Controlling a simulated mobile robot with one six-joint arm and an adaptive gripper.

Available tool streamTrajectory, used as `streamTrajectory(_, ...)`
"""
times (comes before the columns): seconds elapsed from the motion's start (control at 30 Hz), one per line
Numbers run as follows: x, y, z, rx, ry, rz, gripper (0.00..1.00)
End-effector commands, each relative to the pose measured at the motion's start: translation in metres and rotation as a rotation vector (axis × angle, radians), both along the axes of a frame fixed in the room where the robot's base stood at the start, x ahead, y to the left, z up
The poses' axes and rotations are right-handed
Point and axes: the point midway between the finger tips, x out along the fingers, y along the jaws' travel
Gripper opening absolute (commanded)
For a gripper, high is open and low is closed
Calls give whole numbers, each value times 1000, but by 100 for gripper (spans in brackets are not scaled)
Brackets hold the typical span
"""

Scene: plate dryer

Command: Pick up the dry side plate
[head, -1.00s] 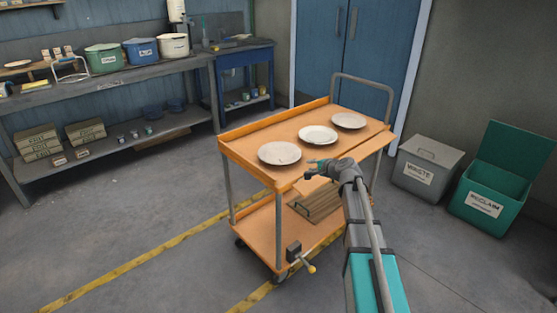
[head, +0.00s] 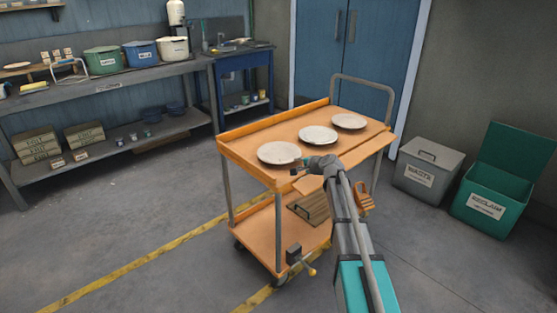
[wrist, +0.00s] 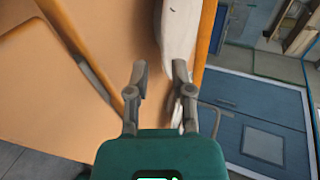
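Three pale round plates lie in a row on the orange trolley's top (head: 240,151): a left plate (head: 278,152), a middle plate (head: 318,135) and a right plate (head: 348,121). I cannot tell which is the dry side plate. My gripper (head: 298,167) is at the near right edge of the left plate. In the wrist view my gripper (wrist: 160,75) is open, its two fingers apart. A white plate (wrist: 178,30) shows edge-on just beyond the fingertips and partly behind the right finger. I cannot tell whether they touch.
A wooden slatted piece (head: 310,207) lies on the trolley's lower shelf. An orange handle-like thing (head: 363,200) shows beside my arm. A grey waste bin (head: 428,168) and an open green reclaim bin (head: 490,190) stand at the right. The floor left of the trolley is clear.

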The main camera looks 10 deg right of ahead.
Motion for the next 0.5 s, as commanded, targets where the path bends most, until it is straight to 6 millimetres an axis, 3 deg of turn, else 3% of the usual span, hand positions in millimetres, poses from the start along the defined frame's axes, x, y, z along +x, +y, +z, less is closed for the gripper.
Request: streamTrajectory(0.5,6,4,-3,0,0,1,30)
